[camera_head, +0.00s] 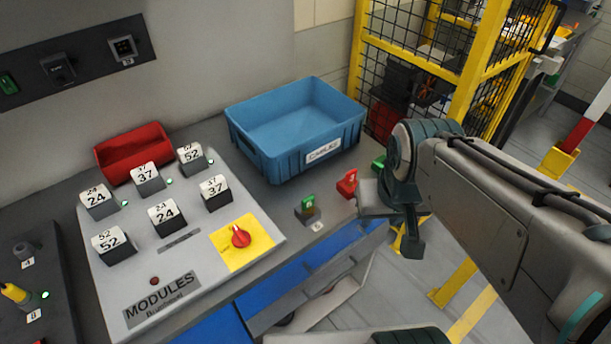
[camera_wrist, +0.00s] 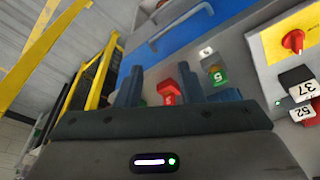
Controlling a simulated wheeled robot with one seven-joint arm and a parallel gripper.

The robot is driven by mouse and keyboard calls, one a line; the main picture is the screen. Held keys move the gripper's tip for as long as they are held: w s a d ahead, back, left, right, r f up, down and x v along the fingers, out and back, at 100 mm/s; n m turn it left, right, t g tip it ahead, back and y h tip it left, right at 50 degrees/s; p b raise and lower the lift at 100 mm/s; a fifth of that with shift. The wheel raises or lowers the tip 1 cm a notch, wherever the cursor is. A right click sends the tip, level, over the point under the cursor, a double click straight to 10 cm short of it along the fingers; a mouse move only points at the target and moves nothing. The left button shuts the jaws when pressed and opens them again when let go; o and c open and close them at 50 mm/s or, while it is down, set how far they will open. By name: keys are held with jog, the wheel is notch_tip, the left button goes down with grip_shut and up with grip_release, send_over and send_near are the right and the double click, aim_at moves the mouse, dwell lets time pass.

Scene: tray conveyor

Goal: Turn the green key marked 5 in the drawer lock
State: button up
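A green key (camera_head: 308,203) stands upright in a small grey lock block (camera_head: 308,216) near the table's front edge. It also shows in the wrist view (camera_wrist: 218,76), beside a white label that seems to read 5. A red key (camera_head: 348,183) stands to its right, and another green key (camera_head: 379,163) is partly hidden by my arm. My gripper (camera_head: 392,222) is to the right of the keys, by the table's front edge. In the wrist view, its fingers (camera_wrist: 161,88) are apart, with the red key showing beyond the gap. It holds nothing that I can see.
A blue crate (camera_head: 283,156) stands behind the keys. A module panel (camera_head: 200,262) with several numbered blocks and a red knob (camera_head: 240,237) lies left. Blue drawer fronts (camera_head: 298,277) are below the table edge. A yellow mesh fence (camera_head: 474,70) stands behind my arm.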

jog(key=w+a+r+m+g+p, duration=0.1)
jog(key=w+a+r+m+p, duration=0.25)
jog(key=w+m, duration=0.2)
jog(key=m+g+p, duration=0.2)
jog(key=m, duration=0.4)
send_near(308, 197)
notch_tip(308, 197, down, 11)
jog(key=shift+r+p, duration=0.1)
jog(key=shift+p, duration=0.4)
grip_shut()
